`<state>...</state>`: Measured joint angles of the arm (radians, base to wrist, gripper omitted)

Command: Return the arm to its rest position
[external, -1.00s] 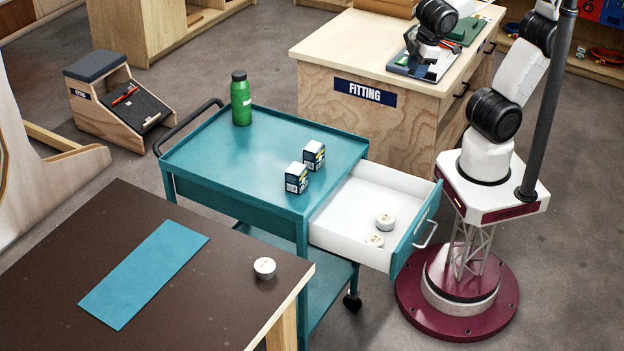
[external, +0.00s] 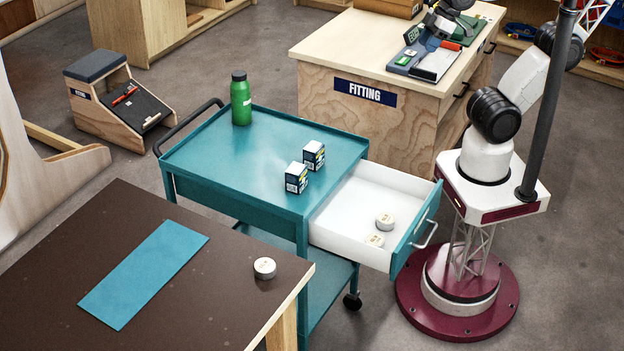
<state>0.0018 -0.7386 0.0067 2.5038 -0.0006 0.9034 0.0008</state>
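My arm stands on its maroon round base at the right and reaches up out of the top of the picture.
A teal cart (external: 225,155) has a green bottle (external: 241,103), two small boxes (external: 297,178) and an open white drawer (external: 345,220) with two round tape rolls (external: 385,221). A dark post (external: 545,110) rises beside my arm. The brown table (external: 60,260) holds another roll (external: 265,268).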

